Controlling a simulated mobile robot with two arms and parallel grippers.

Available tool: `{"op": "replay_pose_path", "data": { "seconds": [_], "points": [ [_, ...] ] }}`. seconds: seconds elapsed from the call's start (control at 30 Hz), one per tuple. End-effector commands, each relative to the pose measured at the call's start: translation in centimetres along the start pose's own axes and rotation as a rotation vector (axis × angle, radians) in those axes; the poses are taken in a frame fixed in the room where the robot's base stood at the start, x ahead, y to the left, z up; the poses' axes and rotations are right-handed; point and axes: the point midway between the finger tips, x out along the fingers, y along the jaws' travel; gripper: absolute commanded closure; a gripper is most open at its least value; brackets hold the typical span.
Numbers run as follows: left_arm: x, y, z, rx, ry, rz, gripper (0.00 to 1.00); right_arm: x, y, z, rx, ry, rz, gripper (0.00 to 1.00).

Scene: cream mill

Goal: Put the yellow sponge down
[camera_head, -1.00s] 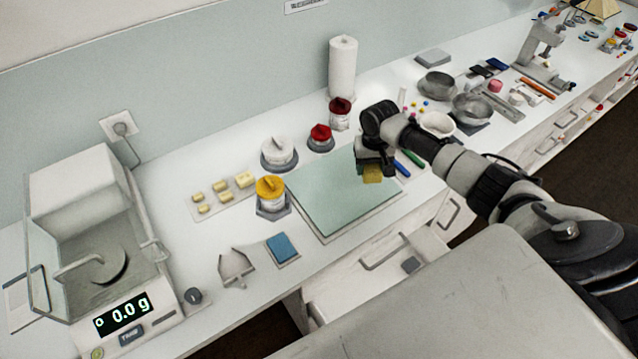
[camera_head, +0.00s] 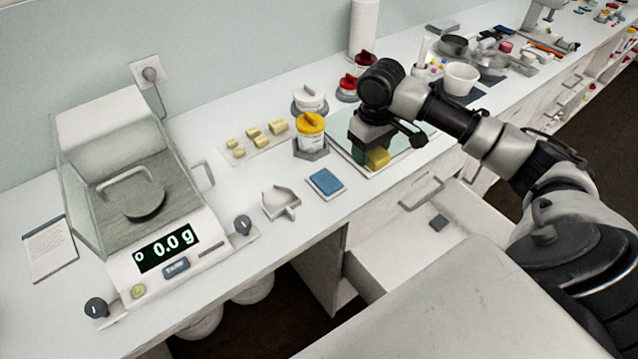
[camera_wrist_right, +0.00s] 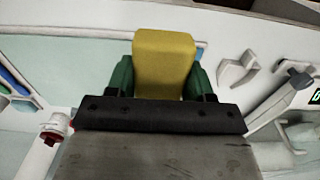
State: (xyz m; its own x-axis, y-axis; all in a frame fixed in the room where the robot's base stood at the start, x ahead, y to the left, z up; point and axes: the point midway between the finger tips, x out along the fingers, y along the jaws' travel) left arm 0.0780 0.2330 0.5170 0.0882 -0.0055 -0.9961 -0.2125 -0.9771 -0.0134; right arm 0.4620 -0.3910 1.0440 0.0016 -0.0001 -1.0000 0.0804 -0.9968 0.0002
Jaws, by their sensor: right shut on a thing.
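The yellow sponge (camera_head: 378,158) is in my right gripper (camera_head: 370,150), above the pale green glass mat (camera_head: 350,143) near its front edge. In the right wrist view the sponge (camera_wrist_right: 163,62) sits between the two green fingers of the gripper (camera_wrist_right: 162,78), which are shut on it. I cannot tell whether the sponge touches anything below. The blue sponge (camera_head: 326,183) lies on a small tray on the counter, left of the mat. My left gripper is out of view.
A balance (camera_head: 150,225) reading 0.0 g stands at the left. An open drawer (camera_head: 440,225) juts out below the counter.

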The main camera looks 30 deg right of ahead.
Motion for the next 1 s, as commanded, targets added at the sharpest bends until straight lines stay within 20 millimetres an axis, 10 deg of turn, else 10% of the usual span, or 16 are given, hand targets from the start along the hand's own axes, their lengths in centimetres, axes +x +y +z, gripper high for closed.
{"op": "replay_pose_path", "data": {
  "seconds": [0.4, 1.0],
  "points": [
    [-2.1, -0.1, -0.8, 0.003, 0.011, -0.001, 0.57, 4.9, -5.5, -6.7, 0.003, 0.000, -0.003, 0.70],
    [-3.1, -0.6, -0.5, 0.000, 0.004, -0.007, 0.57, 9.6, -6.1, -7.4, 0.002, 0.002, 0.000, 0.70]
  ]
}}
